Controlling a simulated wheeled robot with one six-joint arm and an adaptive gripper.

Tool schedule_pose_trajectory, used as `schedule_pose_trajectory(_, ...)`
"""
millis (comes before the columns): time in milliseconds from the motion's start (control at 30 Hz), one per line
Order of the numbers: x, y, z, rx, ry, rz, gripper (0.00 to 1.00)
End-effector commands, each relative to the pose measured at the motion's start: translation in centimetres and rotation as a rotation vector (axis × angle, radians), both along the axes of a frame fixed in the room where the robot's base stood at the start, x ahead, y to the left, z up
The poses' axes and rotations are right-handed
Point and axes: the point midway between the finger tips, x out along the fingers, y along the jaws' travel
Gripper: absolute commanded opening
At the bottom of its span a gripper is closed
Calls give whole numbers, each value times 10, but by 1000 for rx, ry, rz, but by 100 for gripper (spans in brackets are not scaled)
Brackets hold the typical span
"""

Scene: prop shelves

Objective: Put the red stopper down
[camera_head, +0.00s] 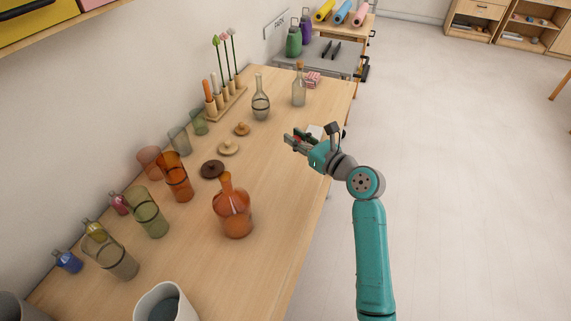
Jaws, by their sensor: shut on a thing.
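My gripper (290,140) is over the right part of the wooden table, pointing left in the head view. Its dark jaws are shut on the red stopper (298,139). Only a small bit of red shows between the jaws; the rest is hidden. I cannot tell how high the stopper is above the table top. The table (275,205) is bare just left of and below the gripper.
An orange decanter (232,209) stands nearer me. Round lids (213,169) lie left of the gripper. A clear carafe (260,102) and a corked bottle (299,88) stand behind. A white item (315,131) is partly hidden behind my gripper. Glasses (150,213) line the wall.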

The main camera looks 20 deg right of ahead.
Motion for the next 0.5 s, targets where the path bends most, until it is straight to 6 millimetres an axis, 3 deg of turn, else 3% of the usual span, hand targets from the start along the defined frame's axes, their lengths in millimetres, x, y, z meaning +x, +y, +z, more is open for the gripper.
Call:
schedule_pose_trajectory(300, -1, 0, -51, 2, 4, -1, 15)
schedule_pose_trajectory(500, 0, 0, -67, 1, 3, 1, 15)
